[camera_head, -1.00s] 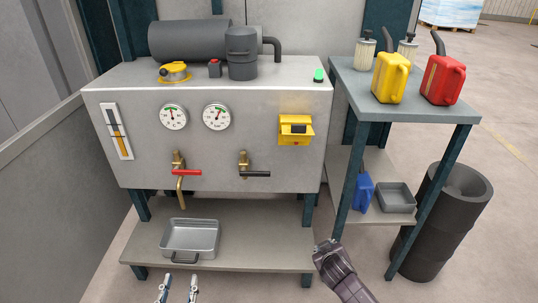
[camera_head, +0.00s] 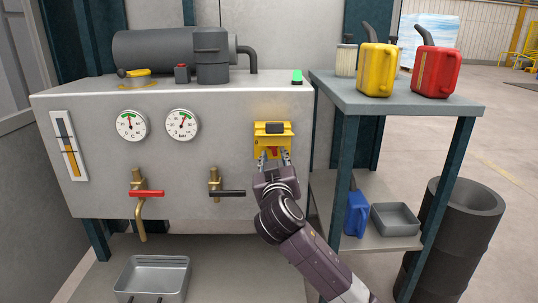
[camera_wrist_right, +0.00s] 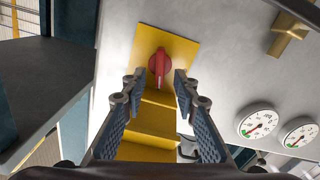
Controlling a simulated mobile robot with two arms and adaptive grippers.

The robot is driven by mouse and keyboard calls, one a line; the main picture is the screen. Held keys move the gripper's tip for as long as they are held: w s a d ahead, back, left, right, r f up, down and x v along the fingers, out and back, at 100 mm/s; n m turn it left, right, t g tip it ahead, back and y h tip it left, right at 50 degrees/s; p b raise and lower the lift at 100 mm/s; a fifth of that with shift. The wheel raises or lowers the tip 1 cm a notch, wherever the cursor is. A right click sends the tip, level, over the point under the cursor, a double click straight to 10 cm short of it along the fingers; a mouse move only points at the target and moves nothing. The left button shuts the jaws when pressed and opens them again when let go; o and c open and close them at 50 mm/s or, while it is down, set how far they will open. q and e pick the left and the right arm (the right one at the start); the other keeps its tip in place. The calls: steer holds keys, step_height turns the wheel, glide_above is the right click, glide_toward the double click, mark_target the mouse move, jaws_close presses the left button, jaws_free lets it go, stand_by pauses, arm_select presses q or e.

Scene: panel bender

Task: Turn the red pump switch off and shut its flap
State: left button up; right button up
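The yellow switch box (camera_head: 268,130) is on the front of the grey cabinet, right of the gauges. Its yellow flap is open, sticking out above the red pump switch (camera_head: 273,152). In the right wrist view the red switch (camera_wrist_right: 159,66) is a knob on a yellow plate, with the yellow flap (camera_wrist_right: 150,122) between my fingers in the picture. My right gripper (camera_head: 274,158) is open, its fingertips just in front of and below the switch; it also shows in the right wrist view (camera_wrist_right: 156,88). I see nothing between its fingers being gripped. My left gripper is out of view.
A black-handled valve (camera_head: 226,192) and a red-handled valve (camera_head: 147,193) stick out left of my right arm. A side table (camera_head: 400,103) with yellow and red cans stands at the right. A metal tray (camera_head: 152,278) sits low at the left.

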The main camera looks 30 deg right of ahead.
mark_target(273, 148)
steer(key=shift+b+x, duration=0.6)
steer(key=shift+x, duration=2.15)
steer(key=shift+f, duration=0.1)
steer(key=shift+c, duration=0.7)
jaws_close()
